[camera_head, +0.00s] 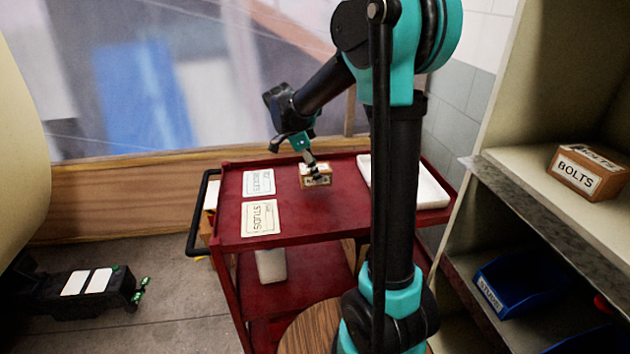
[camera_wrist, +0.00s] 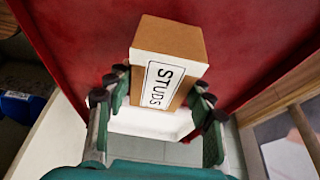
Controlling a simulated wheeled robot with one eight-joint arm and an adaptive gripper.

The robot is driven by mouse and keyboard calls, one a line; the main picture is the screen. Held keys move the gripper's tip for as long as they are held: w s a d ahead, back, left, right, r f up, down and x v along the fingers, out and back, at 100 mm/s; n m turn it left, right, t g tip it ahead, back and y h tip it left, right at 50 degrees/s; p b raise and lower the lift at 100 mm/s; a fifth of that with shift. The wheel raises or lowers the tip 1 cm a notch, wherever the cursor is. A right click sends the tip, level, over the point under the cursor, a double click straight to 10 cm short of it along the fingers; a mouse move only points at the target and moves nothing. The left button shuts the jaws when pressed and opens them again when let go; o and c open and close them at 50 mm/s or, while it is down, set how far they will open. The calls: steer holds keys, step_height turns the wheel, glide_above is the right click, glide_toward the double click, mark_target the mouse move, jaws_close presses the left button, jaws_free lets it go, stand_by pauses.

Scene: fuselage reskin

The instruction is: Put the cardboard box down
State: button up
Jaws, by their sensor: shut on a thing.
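The cardboard box (camera_head: 316,182) is small and brown with a white label. It is at the red cart's top (camera_head: 330,216), near the back middle, right of two white label cards. In the wrist view the box (camera_wrist: 182,42) fills the middle, and its label reads STUDS. My gripper (camera_head: 314,164) comes down from above and is shut on the box, with fingers on both sides of it in the wrist view (camera_wrist: 160,94). I cannot tell whether the box's underside touches the cart top; its base is partly hidden.
A label card (camera_head: 262,218) and another card (camera_head: 258,183) lie on the cart's left part. A white tray (camera_head: 433,190) is on its right, partly behind my arm. Shelves at right hold a BOLTS box (camera_head: 590,172) and a blue bin (camera_head: 518,283). The cart's front middle is clear.

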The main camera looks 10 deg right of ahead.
steer(key=shift+f, duration=2)
steer(key=o, duration=1.6)
steer(key=shift+f, duration=0.1)
steer(key=v, duration=1.2)
steer(key=shift+s, duration=0.1)
